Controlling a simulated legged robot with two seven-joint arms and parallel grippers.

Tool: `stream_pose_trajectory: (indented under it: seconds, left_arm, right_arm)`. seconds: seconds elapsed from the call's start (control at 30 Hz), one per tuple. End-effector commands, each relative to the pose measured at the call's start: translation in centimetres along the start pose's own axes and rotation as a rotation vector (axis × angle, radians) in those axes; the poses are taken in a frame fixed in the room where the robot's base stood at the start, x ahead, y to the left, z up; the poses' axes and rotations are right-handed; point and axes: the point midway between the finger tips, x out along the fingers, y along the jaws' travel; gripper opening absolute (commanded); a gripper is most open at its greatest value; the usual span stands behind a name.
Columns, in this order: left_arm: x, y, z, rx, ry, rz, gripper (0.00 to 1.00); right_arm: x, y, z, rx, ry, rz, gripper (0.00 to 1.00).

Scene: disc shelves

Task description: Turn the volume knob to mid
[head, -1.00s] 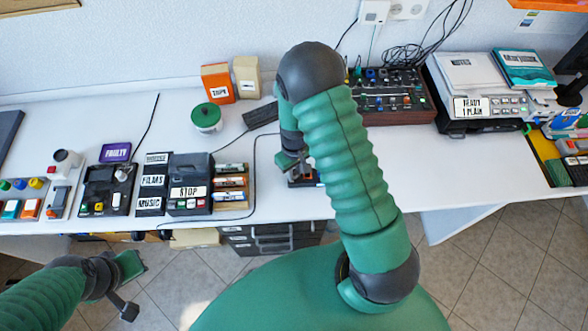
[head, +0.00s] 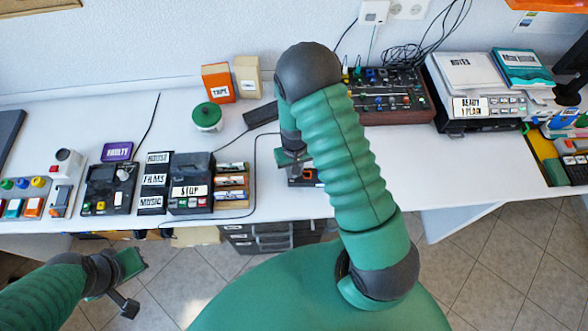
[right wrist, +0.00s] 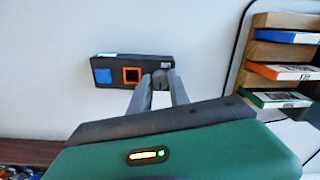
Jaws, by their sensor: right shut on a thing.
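A small dark box (right wrist: 118,70) lies flat on the white desk, with a blue square and an orange-framed square on its top. A grey round knob (right wrist: 161,78) sits at its right end in the right wrist view. My right gripper (right wrist: 161,84) is shut on the knob, one finger at each side. In the head view the box (head: 308,178) is partly hidden by my right gripper (head: 293,170) and arm. Any marks around the knob are hidden or too small to read. My left gripper (head: 130,285) hangs low at the left, in front of the desk, away from the box.
A rack of labelled cases (head: 232,181) and a black STOP device (head: 190,185) stand left of the box. A mixer panel (head: 395,92) and a printer (head: 480,85) stand at the right. A cable (head: 254,170) runs between the rack and the box.

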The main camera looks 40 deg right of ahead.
Motion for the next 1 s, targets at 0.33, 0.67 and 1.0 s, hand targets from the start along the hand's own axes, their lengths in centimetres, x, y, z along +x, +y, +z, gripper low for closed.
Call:
stream_pose_trajectory:
  seconds: [0.33, 0.67, 1.0]
  left_arm:
    - [0.0, 0.0, 0.0, 0.000, 0.000, 0.000, 0.00]
    - [-0.1, 0.0, 0.0, 0.000, 0.000, 0.000, 0.00]
    - [-0.5, 0.0, -0.1, 0.000, 0.000, 0.000, 0.00]
  right_arm:
    - [0.0, 0.0, 0.0, -0.001, 0.000, 0.000, 0.45]
    - [-0.9, 0.0, -0.1, -0.003, 0.003, 0.000, 0.45]
    - [-9.9, -0.1, -0.2, -0.002, 0.006, -0.002, 0.45]
